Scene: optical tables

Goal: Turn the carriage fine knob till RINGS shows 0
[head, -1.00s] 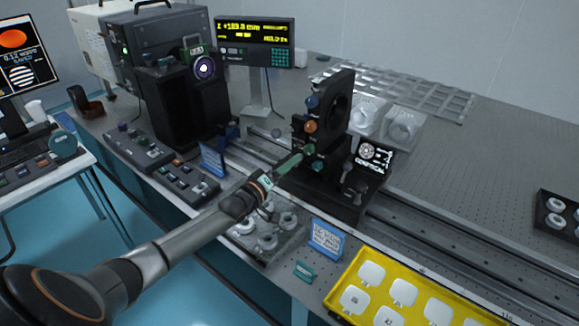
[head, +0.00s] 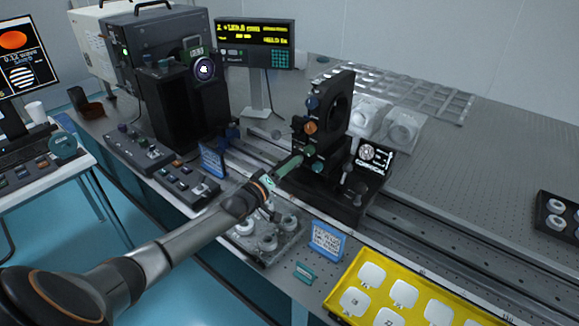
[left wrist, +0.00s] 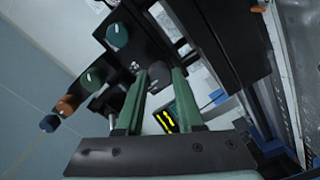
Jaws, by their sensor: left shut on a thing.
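The black carriage (head: 330,195) stands on the rail and bears an upright mount with a blue knob (head: 312,103), an orange knob (head: 310,127) and green knobs (head: 308,150). My left gripper (head: 298,159) reaches its green fingers to the low front of the mount. In the left wrist view, its fingers (left wrist: 158,76) are shut around a small dark part, apparently the carriage fine knob, mostly hidden between the tips. A small black screen (head: 374,155) beside the carriage shows a round pattern and the word CONFOCAL; its RINGS value is too small to read. My right gripper is not in view.
A readout box (head: 255,43) with yellow digits stands behind. A blue sign (head: 326,240), a clear tray of round parts (head: 268,243) and a yellow tray (head: 340,300) lie along the front edge. The rail (head: 440,240) right of the carriage is clear.

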